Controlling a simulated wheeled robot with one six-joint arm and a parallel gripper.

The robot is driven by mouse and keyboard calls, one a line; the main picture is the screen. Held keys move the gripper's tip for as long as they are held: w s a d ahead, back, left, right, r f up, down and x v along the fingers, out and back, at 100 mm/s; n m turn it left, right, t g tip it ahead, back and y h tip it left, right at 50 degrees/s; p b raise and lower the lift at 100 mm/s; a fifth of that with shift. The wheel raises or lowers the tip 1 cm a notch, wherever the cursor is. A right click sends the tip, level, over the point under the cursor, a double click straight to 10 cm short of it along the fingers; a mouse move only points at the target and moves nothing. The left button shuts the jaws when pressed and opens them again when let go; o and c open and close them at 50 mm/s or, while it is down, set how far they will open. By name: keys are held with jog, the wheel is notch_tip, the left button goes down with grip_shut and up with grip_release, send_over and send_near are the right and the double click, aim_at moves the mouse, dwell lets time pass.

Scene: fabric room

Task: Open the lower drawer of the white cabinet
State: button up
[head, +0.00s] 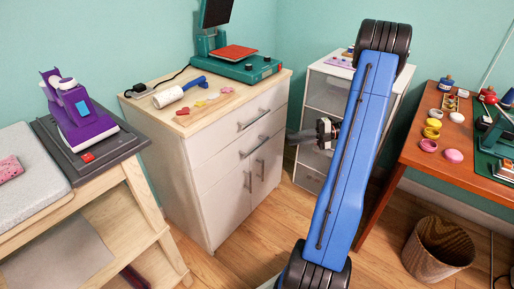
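The white cabinet (192,165) with a pale wood top stands left of centre in the head view. Its front has two drawers with bar handles above two doors with upright handles. The upper drawer handle (254,119) and the lower drawer handle (255,147) show clearly. Both drawers look shut. My gripper (294,136) is right of the cabinet front, and its dark fingers point left towards the drawers. It looks apart from the lower handle. The fingers are small and dark, so their opening is unclear. My blue arm hides part of the area behind it.
A white drawer unit (325,94) with frosted fronts stands behind my arm. A green heat press (245,66) and a lint roller (170,96) are on the cabinet top. A wooden table (470,177) and a wicker basket (438,249) are at right. Floor before the cabinet is clear.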

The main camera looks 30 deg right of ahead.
aim_at(257, 146)
jog(key=x, duration=1.6)
jog(key=shift+a, duration=0.4)
grip_shut()
